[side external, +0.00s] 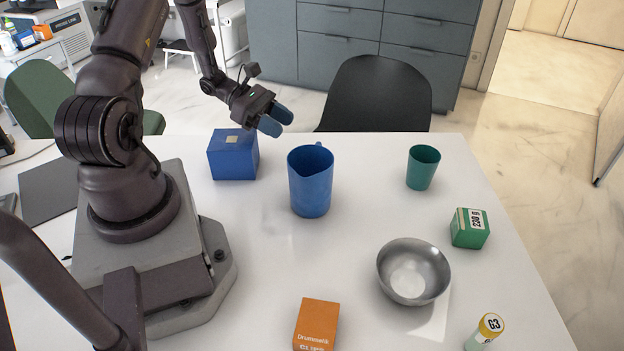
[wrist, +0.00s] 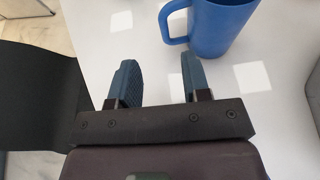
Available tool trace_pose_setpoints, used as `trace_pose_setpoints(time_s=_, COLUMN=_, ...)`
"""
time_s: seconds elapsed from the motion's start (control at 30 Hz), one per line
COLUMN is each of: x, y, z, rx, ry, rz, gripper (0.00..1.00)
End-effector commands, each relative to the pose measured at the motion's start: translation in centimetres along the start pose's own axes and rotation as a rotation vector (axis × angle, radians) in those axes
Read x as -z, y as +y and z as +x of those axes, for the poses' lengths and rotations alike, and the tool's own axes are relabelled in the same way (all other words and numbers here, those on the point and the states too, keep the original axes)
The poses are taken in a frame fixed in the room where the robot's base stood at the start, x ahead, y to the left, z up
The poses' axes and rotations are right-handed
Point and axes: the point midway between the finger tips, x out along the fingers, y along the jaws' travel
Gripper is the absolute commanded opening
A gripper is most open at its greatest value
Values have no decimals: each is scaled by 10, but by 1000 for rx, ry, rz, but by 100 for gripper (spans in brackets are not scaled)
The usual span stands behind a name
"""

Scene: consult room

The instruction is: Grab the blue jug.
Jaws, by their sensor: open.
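The blue jug (side external: 311,184) stands upright on the white table, with its handle on the far side in the side view. In the wrist view the jug (wrist: 222,28) is at the top, beyond the fingertips, its handle pointing left. My gripper (side external: 277,119) is open and empty, up and to the left of the jug in the side view, apart from it.
A blue box (side external: 233,157) stands left of the jug. A green cup (side external: 423,168), a green box (side external: 469,229), a metal bowl (side external: 413,273), an orange box (side external: 316,325) and a yellow-capped bottle (side external: 486,331) stand to the right and front. A black chair (side external: 376,95) is behind the table.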

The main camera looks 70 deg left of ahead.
Motion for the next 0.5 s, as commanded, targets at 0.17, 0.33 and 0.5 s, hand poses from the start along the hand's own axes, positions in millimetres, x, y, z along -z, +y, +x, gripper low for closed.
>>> trace_pose_setpoints(time_s=0.17, x=0, y=-2, z=36, rx=7, ry=0, rz=-1, gripper=44)
trace_pose_setpoints(time_s=0.33, x=1, y=-2, z=56, rx=4, ry=1, rz=2, gripper=44)
trace_pose_setpoints(time_s=0.5, x=3, y=-3, z=68, rx=6, ry=1, rz=0, gripper=44)
